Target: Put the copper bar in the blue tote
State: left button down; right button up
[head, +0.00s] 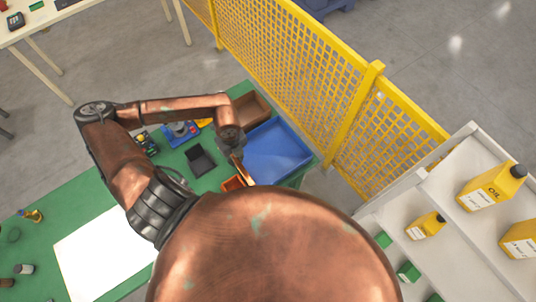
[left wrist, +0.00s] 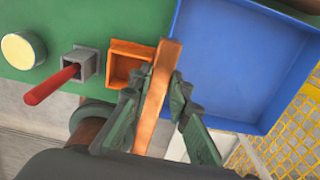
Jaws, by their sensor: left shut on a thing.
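The copper bar (left wrist: 158,92) is long and orange-brown. My left gripper (left wrist: 155,95) is shut on it, with a green-grey finger on each side. In the left wrist view the bar's far end lies between the small orange bin and the blue tote (left wrist: 240,60). In the head view the bar (head: 239,168) hangs from my left gripper (head: 236,153) at the left edge of the blue tote (head: 279,150). The tote's visible floor is empty. I cannot tell the bar's height above the rim. My right gripper is not in view.
A small orange bin (left wrist: 126,66) sits beside the tote. A brown box (head: 250,107) stands behind the tote. A yellow mesh fence (head: 290,60) runs close along the right.

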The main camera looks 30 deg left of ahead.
pick_arm(q)
jog(key=shift+w, duration=0.35)
jog(key=w+f+p, duration=0.2)
jog(key=w+f, duration=0.1)
jog(key=w, duration=0.4)
send_over(256, 150)
jog(key=f, duration=0.5)
jog(key=shift+s+f, duration=0.25)
jog(key=shift+s, duration=0.15)
jog(key=shift+w+f, duration=0.35)
jog(key=shift+f, duration=0.1)
jog(key=f, duration=0.1)
jog(key=f+p, duration=0.1)
jog(key=f, duration=0.1)
jog(key=shift+w, duration=0.2)
jog(key=shift+f+p, duration=0.2)
jog(key=shift+p, duration=0.1)
jog(key=shift+f, duration=0.2)
